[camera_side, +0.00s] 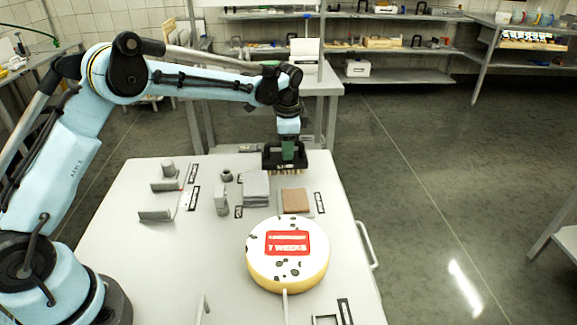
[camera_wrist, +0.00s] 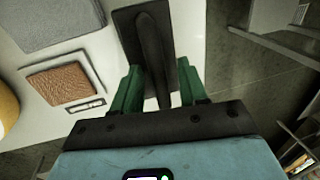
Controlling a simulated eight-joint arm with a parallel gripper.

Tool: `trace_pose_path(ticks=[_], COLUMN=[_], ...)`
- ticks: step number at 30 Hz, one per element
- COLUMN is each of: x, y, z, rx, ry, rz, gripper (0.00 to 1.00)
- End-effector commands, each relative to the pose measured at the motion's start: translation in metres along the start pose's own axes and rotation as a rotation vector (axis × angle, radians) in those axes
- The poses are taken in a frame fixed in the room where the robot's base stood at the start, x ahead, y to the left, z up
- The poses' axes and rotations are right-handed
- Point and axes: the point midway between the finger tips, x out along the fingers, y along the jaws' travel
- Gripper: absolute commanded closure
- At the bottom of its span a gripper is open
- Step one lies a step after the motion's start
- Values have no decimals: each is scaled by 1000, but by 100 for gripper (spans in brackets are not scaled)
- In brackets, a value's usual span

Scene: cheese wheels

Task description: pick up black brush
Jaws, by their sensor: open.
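The black brush (camera_side: 270,160) is at the far end of the white table (camera_side: 130,235), bristles down. My gripper (camera_side: 288,150) is right over it, pointing down. In the wrist view the brush (camera_wrist: 152,45) shows a flat dark back with a long raised handle. The two green fingers of my gripper (camera_wrist: 160,86) are apart, one on each side of the handle, with gaps visible. The side view does not show clearly how deep the fingers reach around the handle.
A brown pad (camera_side: 295,201) and a grey pad (camera_side: 256,188) lie near the brush. A cheese wheel (camera_side: 287,262) with a red label stands nearer the camera. Small grey holders (camera_side: 157,208) are at left. The table's right edge has a rail (camera_side: 367,245).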

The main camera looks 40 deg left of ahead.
Motion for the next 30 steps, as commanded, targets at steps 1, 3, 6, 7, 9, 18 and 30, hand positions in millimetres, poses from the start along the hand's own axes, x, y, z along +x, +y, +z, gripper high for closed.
trace_pose_path(ticks=[1,3,6,7,9,18,30], x=[1,1,0,0,0,0,-2], y=[0,0,0,0,0,0,0], z=[0,0,0,0,0,0,0], rx=[0,0,0,0,0,0,0], ry=[0,0,0,0,0,0,0], rz=[0,0,0,0,0,0,0], gripper=[57,57,59,63,74,100,100])
